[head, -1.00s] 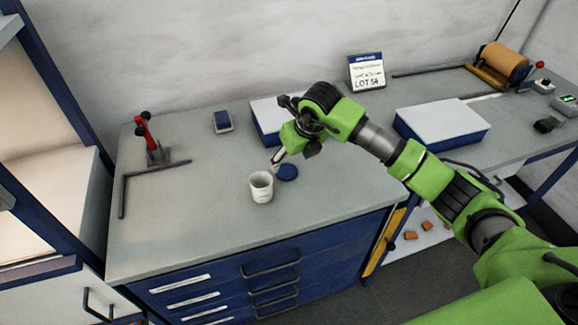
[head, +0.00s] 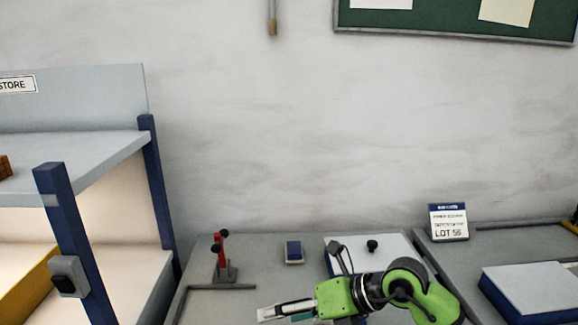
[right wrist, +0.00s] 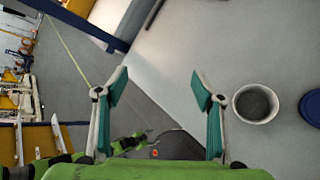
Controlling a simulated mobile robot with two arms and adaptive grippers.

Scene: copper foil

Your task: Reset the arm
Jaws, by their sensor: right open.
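My right arm comes in at the bottom of the head view, low over the workbench (head: 215,308). Its gripper (head: 285,312) points left there, partly cut off by the lower edge. In the right wrist view, my right gripper (right wrist: 161,88) has its two teal-padded fingers wide apart with nothing between them. A white cup (right wrist: 242,106) with a dark inside stands on the bench just right of the fingers, apart from them. A round blue lid (right wrist: 312,108) lies beyond it at the picture's edge. My left gripper is not in view.
A red clamp on a stand (head: 222,258), a small blue device (head: 294,251) and a white-topped blue box (head: 335,243) are at the bench's back. A LOT sign (head: 448,222) and another blue box (head: 532,289) are right. A shelf (head: 80,155) stands left.

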